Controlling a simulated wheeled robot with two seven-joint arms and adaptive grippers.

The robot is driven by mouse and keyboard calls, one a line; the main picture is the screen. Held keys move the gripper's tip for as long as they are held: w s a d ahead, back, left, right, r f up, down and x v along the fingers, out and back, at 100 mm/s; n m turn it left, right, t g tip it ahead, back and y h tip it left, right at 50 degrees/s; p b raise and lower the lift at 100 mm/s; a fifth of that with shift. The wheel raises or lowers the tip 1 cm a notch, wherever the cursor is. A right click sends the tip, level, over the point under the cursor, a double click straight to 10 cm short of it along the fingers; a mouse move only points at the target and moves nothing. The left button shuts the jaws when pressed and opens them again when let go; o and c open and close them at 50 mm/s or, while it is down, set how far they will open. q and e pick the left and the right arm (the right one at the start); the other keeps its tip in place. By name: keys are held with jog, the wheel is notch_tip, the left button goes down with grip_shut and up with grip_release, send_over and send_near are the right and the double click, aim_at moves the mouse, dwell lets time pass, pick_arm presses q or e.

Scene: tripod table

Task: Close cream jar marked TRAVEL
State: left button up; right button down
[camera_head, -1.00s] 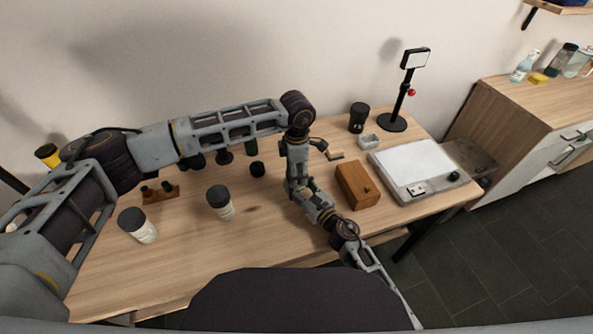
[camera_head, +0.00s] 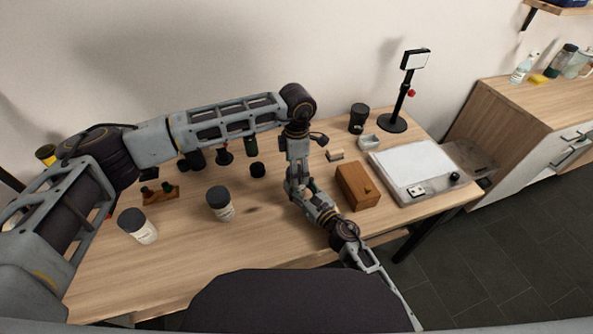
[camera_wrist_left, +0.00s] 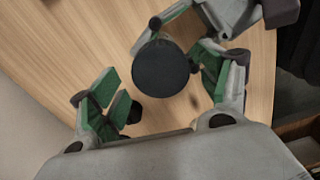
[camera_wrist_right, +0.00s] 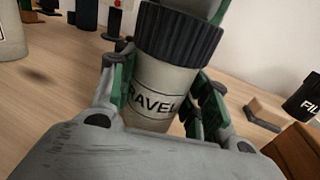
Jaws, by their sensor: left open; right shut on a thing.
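The cream jar (camera_wrist_right: 151,88), a pale cylinder with "RAVEL" readable on its side, stands between my right gripper's fingers in the right wrist view. Its black ribbed lid (camera_wrist_right: 178,38) sits on top; how firmly it is seated I cannot tell. The lid also shows from above in the left wrist view (camera_wrist_left: 161,68). My right gripper (camera_head: 312,188) is shut on the jar body. My left gripper (camera_wrist_left: 161,96) is open above the jar, with green-padded fingers on either side of the lid and a visible gap at the left. In the head view my arms hide the jar.
Two other pale jars with black lids (camera_head: 220,203) (camera_head: 138,225) stand left of my grippers. A wooden box (camera_head: 357,186) is close on the right, beside a white-topped board (camera_head: 415,168). A black cup (camera_head: 358,118) and a lamp stand (camera_head: 393,122) are behind. The front middle table is clear.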

pick_arm(q)
jog(key=shift+r, duration=1.2)
jog(key=shift+c, duration=0.3)
jog(key=shift+w+d+r, duration=0.15)
jog(key=shift+r, duration=0.3)
jog(key=shift+w+d+r+n, duration=0.1)
jog(key=shift+d+r+n, duration=0.05)
jog(key=shift+r, duration=0.3)
jog(key=shift+d+r+n, duration=0.1)
jog(key=shift+r+n, duration=0.05)
jog(key=shift+r, duration=0.3)
jog(key=shift+a+r+n, duration=0.1)
jog(key=shift+r+n, duration=0.25)
jog(key=shift+n, duration=0.65)
jog(key=shift+s+a+n, duration=0.15)
jog(key=shift+n, duration=0.75)
jog(key=shift+s+a+n, duration=0.1)
jog(key=shift+a+n, duration=0.05)
jog(key=shift+n, duration=0.75)
jog(key=shift+f, duration=0.1)
jog(key=shift+f, duration=3.9)
